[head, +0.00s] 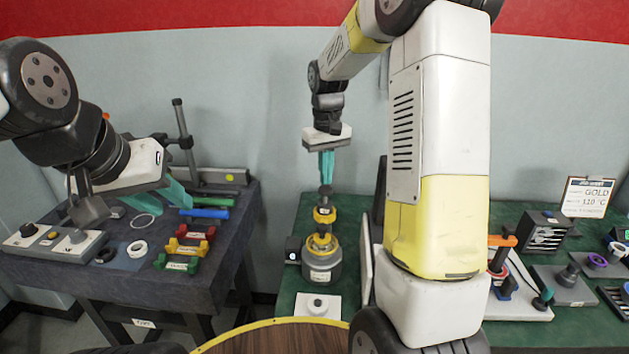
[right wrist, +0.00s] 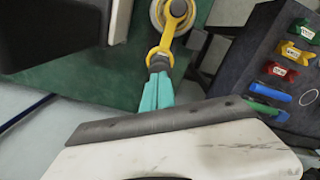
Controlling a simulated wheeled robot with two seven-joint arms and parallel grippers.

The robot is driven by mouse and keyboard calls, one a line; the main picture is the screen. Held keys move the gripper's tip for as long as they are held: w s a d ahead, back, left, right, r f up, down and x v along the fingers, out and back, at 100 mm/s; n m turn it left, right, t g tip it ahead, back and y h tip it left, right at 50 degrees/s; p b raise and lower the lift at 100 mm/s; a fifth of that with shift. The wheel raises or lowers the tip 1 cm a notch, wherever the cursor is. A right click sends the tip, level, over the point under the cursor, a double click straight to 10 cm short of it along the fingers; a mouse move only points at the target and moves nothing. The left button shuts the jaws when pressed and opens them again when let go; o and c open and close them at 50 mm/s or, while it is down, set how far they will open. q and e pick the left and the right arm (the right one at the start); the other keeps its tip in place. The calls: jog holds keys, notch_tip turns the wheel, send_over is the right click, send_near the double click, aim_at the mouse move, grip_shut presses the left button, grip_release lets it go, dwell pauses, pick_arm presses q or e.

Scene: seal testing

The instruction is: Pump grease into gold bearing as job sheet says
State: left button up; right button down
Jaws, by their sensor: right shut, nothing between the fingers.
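The job sheet (head: 587,197) on a clipboard at the back right reads "GOLD" and "110 °C"; its smaller print is unreadable. My right gripper (head: 326,178) points down with its teal fingers shut and empty. Its tips are just above a dark knob on a gold-collared part (head: 325,214). That part stands above a grey round housing with a gold ring (head: 321,246). In the right wrist view, the shut fingers (right wrist: 157,88) end by the gold collar (right wrist: 160,55); contact cannot be told. My left gripper (head: 160,197) is over the left table; its finger gap is unclear.
A white button pad (head: 318,307) lies before the housing. My right arm hides part of the green table (head: 295,225).

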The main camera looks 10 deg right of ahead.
aim_at(325, 188)
jog(key=shift+f, duration=0.15)
jog(key=shift+f, duration=1.75)
jog(key=shift+r, duration=1.9)
jog(key=shift+f, duration=0.15)
jog(key=shift+f, duration=1.7)
jog(key=shift+r, duration=1.85)
